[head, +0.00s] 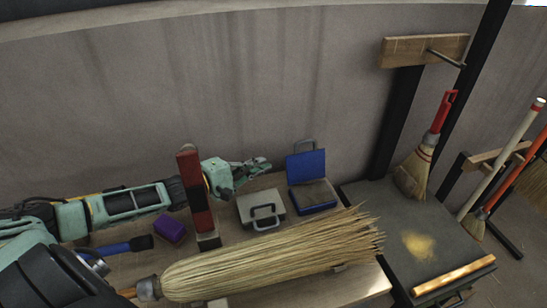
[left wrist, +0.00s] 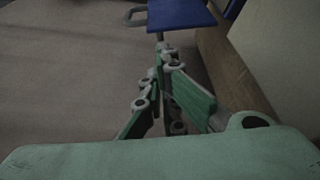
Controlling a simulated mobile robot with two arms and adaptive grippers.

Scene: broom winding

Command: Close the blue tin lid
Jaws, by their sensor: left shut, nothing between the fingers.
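The blue tin stands on the bench in the head view, its lid (head: 306,166) raised roughly upright at the back of its base (head: 313,197). A grey handle shows at the lid's top edge. My left gripper (head: 264,164) is shut and empty, just left of the raised lid, with a small gap in the head view. In the left wrist view the lid (left wrist: 182,14) is at the top, beyond the closed fingertips (left wrist: 161,48); whether they touch it is unclear. The tin's base is mostly out of that view. My right gripper is not in view.
A grey tin with a handle (head: 261,210) is shut, left of the blue one. A large straw broom head (head: 265,258) lies across the bench front. A red upright block (head: 194,190) and purple block (head: 170,229) stand near my left arm. A dark table (head: 385,215) is at right.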

